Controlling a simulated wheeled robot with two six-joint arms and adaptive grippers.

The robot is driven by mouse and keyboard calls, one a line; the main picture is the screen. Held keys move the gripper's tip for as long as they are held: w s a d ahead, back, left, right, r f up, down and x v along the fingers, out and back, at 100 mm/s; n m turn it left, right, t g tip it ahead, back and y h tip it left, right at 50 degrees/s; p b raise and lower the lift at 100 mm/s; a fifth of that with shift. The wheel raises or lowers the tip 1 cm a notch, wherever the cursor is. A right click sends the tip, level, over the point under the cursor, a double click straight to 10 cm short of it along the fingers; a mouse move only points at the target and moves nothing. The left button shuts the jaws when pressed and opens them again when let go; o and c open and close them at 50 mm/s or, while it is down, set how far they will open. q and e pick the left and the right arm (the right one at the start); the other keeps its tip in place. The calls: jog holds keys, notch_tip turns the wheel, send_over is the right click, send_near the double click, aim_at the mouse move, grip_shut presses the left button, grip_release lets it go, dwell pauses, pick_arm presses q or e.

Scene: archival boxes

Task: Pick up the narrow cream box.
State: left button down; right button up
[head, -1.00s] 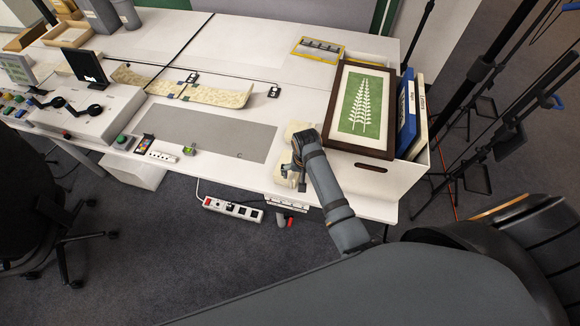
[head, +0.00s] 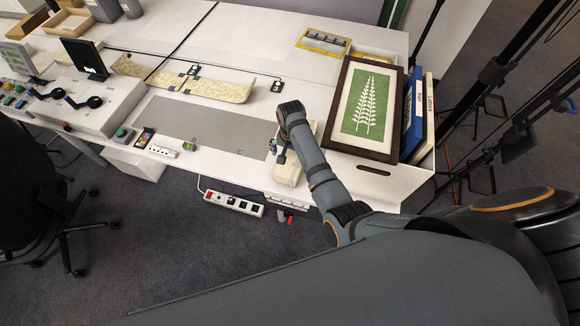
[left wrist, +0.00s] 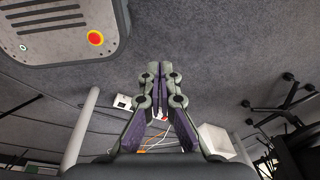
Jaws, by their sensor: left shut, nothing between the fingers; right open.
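The narrow cream box (head: 288,174) lies at the front edge of the white table, just left of the white bin. My right forearm and wrist cover much of it. My right gripper (head: 278,152) points down at the left side of the box, above or beside it; contact cannot be made out. It is open, with its fingers small and partly hidden by my wrist. My left gripper (left wrist: 160,75) shows in the left wrist view, shut and empty, over the grey carpet and far from the box.
The white bin (head: 385,178) holds a framed fern picture (head: 366,105), a blue binder (head: 411,120) and a white binder (head: 426,115). A grey mat (head: 205,128) lies left of the box. A curved patterned piece (head: 215,88) lies behind the mat. A power strip (head: 234,203) hangs below the edge.

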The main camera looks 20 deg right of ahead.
aim_at(290, 163)
jog(key=shift+a+f, duration=0.2)
jog(key=shift+f, duration=2.15)
jog(key=shift+s, duration=0.1)
jog(key=c, duration=1.4)
jog(key=shift+r+p, duration=0.2)
jog(key=shift+p, duration=0.15)
